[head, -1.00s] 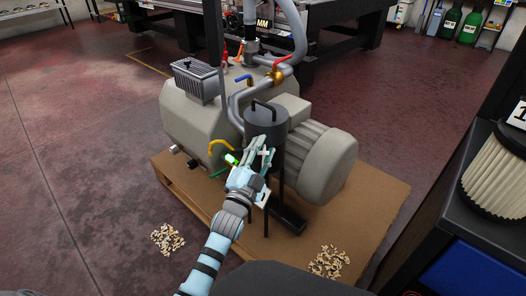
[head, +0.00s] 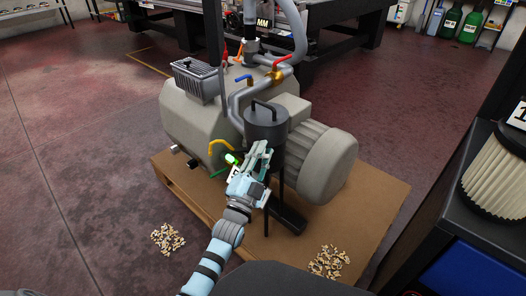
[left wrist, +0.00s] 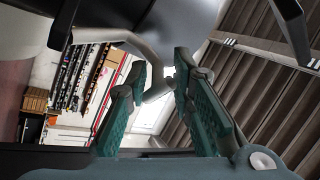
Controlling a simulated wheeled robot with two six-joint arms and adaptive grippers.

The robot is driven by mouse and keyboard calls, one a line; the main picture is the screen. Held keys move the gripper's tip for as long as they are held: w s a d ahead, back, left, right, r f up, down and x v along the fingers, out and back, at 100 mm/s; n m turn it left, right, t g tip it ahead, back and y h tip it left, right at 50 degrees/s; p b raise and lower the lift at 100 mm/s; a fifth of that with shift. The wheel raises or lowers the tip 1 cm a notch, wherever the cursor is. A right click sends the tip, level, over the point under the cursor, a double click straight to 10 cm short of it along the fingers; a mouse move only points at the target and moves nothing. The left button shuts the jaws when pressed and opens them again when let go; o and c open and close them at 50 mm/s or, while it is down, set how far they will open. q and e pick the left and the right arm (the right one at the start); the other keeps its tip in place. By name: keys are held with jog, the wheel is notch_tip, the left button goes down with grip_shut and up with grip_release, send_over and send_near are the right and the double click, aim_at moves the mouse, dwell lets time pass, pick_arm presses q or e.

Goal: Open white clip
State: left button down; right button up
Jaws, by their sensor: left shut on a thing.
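My left gripper (head: 260,149) is at the front of the black canister (head: 266,122), just below its lid, beside the grey pump (head: 185,120). In the left wrist view its green-padded fingers (left wrist: 168,80) stand with a narrow gap at the tips. A pale curved piece (left wrist: 152,47) runs down to that gap and seems pinched there. It may be the white clip, but I cannot tell for sure. In the head view the gripper hides the clip. My right gripper is out of view.
The pump stands on a brown pallet (head: 370,200). A dark bench with a pleated filter (head: 497,180) is at right.

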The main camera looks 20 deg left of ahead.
pick_arm(q)
jog(key=shift+s+d+f+m+t+h, duration=0.15)
jog(key=shift+s+f+m+t+h, duration=0.05)
jog(key=shift+s+m+t+h, duration=0.45)
jog(key=shift+s+d+f+m+t+h, duration=0.15)
jog(key=shift+s+f+m+t+h, duration=0.15)
jog(key=shift+m+t+h, duration=0.45)
jog(key=shift+s+d+f+m+t+h, duration=0.15)
jog(key=shift+s+m+t+h, duration=0.15)
jog(key=shift+s+m+t, duration=0.45)
jog(key=shift+w+t, duration=0.15)
jog(key=shift+t, duration=0.1)
jog(key=c, duration=1.6)
grip_release()
jog(key=shift+h, duration=0.3)
jog(key=s, duration=0.4)
jog(key=s+a+f, duration=0.1)
jog(key=s, duration=0.4)
jog(key=s+a+f, duration=0.1)
jog(key=s, duration=0.4)
jog(key=shift+a+f, duration=0.1)
jog(key=shift+a, duration=0.05)
jog(key=shift+c, duration=0.3)
